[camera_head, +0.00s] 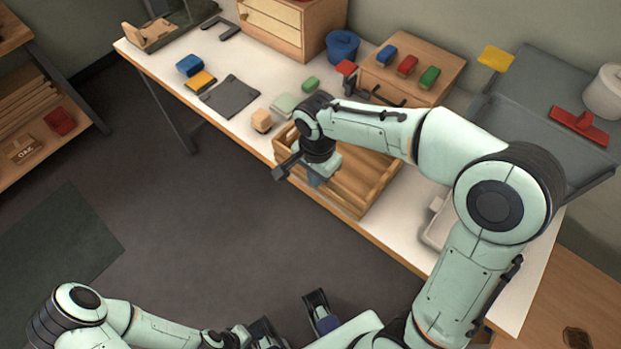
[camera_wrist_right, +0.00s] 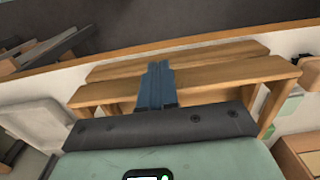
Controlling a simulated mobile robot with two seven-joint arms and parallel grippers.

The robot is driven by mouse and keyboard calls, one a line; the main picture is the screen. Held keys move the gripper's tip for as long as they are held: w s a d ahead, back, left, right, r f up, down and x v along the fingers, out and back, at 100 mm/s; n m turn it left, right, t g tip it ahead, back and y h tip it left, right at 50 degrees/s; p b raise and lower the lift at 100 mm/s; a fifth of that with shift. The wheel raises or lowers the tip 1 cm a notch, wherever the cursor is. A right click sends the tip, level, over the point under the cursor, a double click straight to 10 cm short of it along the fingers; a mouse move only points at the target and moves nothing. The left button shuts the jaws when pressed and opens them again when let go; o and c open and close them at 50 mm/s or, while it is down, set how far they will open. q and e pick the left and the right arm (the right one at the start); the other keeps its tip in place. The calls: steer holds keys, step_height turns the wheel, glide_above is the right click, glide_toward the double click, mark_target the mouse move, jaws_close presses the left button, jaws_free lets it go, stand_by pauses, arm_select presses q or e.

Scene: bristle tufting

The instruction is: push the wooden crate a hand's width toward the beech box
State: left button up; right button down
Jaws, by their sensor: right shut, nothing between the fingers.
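The wooden crate (camera_head: 372,186), an open slatted box, stands at the near edge of the white-topped bench. My right gripper (camera_head: 314,181) is shut and empty, pointing down at the crate's near side; my right arm covers part of the crate. In the right wrist view the shut blue fingers (camera_wrist_right: 156,88) overlap the crate's slats (camera_wrist_right: 225,73); I cannot tell whether they touch. A light wooden box (camera_head: 447,67), likely the beech box, stands behind the crate with blue, red and green brushes on top. My left gripper (camera_head: 321,314) is low at the bottom, its jaws unclear.
A small wooden block (camera_head: 262,121) and a pale green piece (camera_head: 284,104) lie left of the crate. A dark clamp with a red part (camera_head: 346,68) is between crate and box. A blue pot (camera_head: 342,46) and a drawer unit (camera_head: 318,28) stand at the back. A grey tray (camera_head: 530,105) is right.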

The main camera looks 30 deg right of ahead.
steer(key=w+d+p, duration=0.1)
steer(key=d, duration=0.2)
steer(key=w+d+p, duration=0.1)
steer(key=d, duration=0.1)
steer(key=w+d, duration=0.1)
steer(key=d, duration=0.2)
steer(key=shift+w+d+p, duration=0.3)
steer(key=shift+p, duration=0.1)
arm_select(q)
step_height(320, 180, up, 2)
steer(key=shift+r, duration=0.2)
steer(key=shift+a, duration=0.1)
arm_select(e)
steer(key=shift+a, duration=0.1)
